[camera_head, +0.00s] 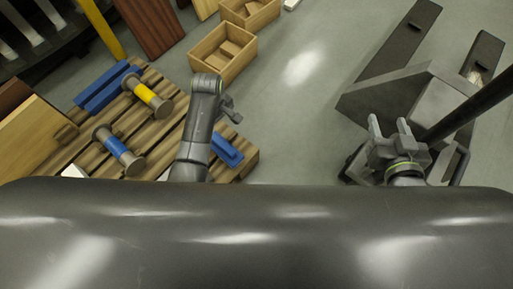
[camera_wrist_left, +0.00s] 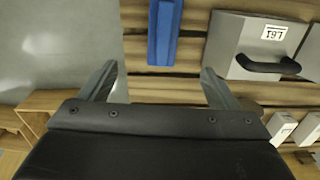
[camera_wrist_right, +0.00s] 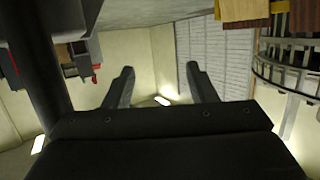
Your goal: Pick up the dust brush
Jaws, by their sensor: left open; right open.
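No thing in view is clearly recognisable as a dust brush. A long blue piece (camera_wrist_left: 164,34) lies on the wooden slats ahead of my left gripper (camera_wrist_left: 158,72), between the lines of its fingers and apart from them. A blue piece (camera_head: 228,150) also lies on the pallet beside my left arm in the head view, partly hidden by the arm. My left gripper (camera_head: 230,108) is open and empty above the pallet's right edge. My right gripper (camera_head: 389,124) is open and empty on the right; its wrist view shows empty fingers (camera_wrist_right: 161,72).
The pallet (camera_head: 165,78) holds a yellow spool (camera_head: 150,95), a blue spool (camera_head: 121,148) and blue bars (camera_head: 104,89). The left wrist view shows a grey case (camera_wrist_left: 252,43) with a black handle. A wooden crate (camera_head: 219,66) stands behind; a pallet jack (camera_head: 412,105) is right.

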